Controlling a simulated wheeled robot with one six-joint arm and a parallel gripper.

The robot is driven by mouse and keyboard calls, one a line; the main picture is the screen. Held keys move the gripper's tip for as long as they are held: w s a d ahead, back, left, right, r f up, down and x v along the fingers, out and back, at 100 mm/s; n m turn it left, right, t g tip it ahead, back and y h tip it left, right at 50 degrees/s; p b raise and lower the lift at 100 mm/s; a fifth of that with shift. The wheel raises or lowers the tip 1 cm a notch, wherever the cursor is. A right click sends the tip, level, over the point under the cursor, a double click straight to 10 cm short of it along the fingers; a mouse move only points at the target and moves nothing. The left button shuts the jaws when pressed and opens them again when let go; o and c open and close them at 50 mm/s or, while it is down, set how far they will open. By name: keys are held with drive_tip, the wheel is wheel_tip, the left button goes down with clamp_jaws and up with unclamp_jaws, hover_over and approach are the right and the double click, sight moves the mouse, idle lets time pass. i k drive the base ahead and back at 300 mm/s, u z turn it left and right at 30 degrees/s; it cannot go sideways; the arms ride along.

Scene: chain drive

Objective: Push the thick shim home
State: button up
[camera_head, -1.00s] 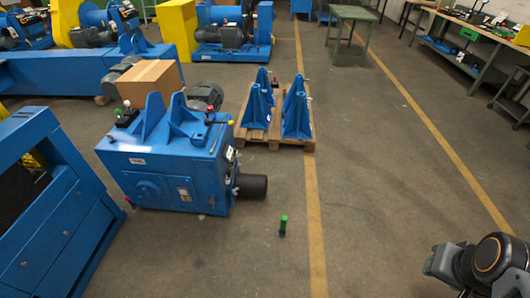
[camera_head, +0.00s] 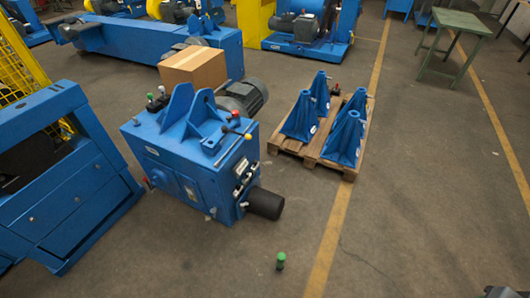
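I cannot make out a thick shim anywhere in this view. A blue gearbox-like machine (camera_head: 175,165) stands on the floor left of centre, with upright brackets on top and a dark cylindrical stub (camera_head: 265,203) on its right side. Small knobs and levers show on its top and right face, too small to read in detail. Only a sliver of my arm (camera_head: 507,293) shows at the bottom right corner, well away from the machine. My gripper's fingers are not visible.
A small green-topped object (camera_head: 281,261) stands on the floor in front of the machine. A wooden pallet (camera_head: 310,160) bears several blue brackets. A cardboard box (camera_head: 194,68) is behind the machine, and a blue frame (camera_head: 60,205) is left. The floor at right is clear.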

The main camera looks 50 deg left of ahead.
sight(254, 168)
drive_tip(key=u, duration=0.45)
drive_tip(key=i, duration=1.75)
drive_tip(key=u, duration=1.8)
drive_tip(key=i, duration=0.9)
drive_tip(key=u, duration=1)
